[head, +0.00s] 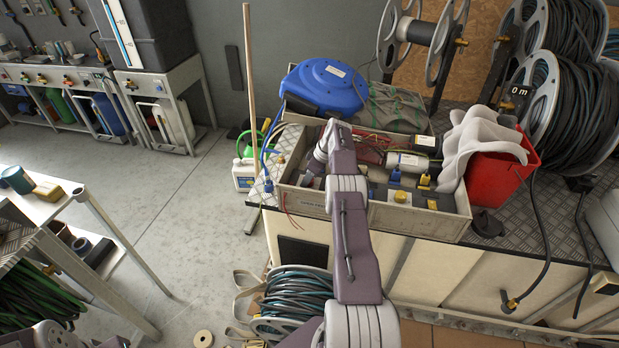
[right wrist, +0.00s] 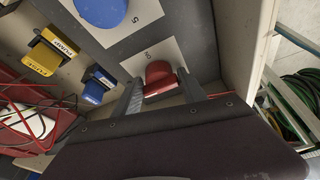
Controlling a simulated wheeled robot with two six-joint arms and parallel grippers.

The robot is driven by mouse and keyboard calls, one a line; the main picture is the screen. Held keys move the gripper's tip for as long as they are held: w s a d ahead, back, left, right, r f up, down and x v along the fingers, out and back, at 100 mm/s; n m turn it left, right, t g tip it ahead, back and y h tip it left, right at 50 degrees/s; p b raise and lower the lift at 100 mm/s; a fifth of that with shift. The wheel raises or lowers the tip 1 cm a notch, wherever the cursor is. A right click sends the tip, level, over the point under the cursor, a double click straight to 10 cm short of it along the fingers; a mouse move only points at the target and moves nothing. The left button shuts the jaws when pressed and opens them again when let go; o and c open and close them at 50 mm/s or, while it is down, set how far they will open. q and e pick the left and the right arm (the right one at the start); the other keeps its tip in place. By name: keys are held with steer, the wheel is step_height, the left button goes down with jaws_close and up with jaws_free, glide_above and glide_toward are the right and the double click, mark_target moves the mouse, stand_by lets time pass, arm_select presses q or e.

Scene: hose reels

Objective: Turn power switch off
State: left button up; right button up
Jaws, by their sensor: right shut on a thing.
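The knob cannot be made out there. My left gripper is not in view.
A round blue knob (right wrist: 101,10) is beside the red one on the panel. Yellow (right wrist: 50,54) and blue (right wrist: 96,84) tagged blocks and red wires are to the left. The crate wall (right wrist: 246,55) is close on the right. A blue reel (head: 326,86) and red bin (head: 498,170) stand around the crate.

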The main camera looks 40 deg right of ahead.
steer(key=o, duration=1.1)
steer(key=v, duration=0.9)
steer(key=shift+a, duration=0.1)
